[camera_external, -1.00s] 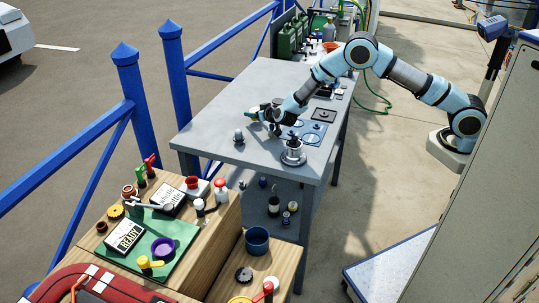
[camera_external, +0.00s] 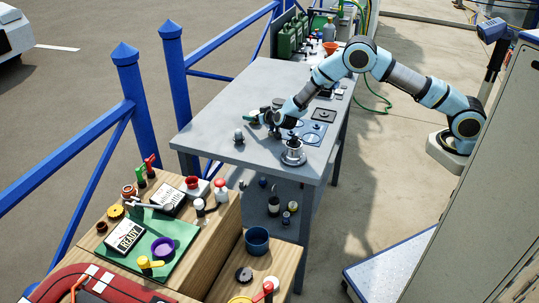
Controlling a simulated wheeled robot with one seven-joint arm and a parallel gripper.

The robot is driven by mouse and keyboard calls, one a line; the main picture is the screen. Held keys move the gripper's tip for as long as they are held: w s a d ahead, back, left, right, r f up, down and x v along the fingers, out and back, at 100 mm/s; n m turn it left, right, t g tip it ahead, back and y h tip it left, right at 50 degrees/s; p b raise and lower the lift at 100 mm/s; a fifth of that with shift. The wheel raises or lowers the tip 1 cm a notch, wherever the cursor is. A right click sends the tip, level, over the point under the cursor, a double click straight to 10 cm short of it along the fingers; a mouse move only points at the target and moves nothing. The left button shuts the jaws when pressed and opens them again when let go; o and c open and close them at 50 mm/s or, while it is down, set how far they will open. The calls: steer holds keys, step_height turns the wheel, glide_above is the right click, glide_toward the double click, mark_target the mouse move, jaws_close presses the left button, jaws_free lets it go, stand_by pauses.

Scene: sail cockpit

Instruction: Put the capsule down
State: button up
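My gripper (camera_external: 266,122) is low over the grey table, left of a blue panel, with its fingers pointing left and down. It is small and partly covered by my wrist, so I cannot tell whether it is open or shut. A small green piece (camera_external: 254,117) shows at or beside its fingertips; I cannot tell whether it is held. A small grey, round-topped object (camera_external: 239,136) stands upright on the table to the left, apart from the gripper. I cannot tell for sure which thing is the capsule.
The grey table (camera_external: 215,118) has free room at its left and near side. A silver round-based fitting (camera_external: 293,152) stands near the front right edge. The blue panel (camera_external: 314,133) lies beside it. Green canisters (camera_external: 285,40) and bottles stand at the back.

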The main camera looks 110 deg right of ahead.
steer(key=shift+o, duration=0.6)
steer(key=shift+r+p, duration=0.35)
steer(key=b+v, duration=0.2)
steer(key=v, duration=0.5)
steer(key=shift+s+a+r, duration=0.1)
steer(key=shift+a+r, duration=0.15)
steer(key=shift+r, duration=0.1)
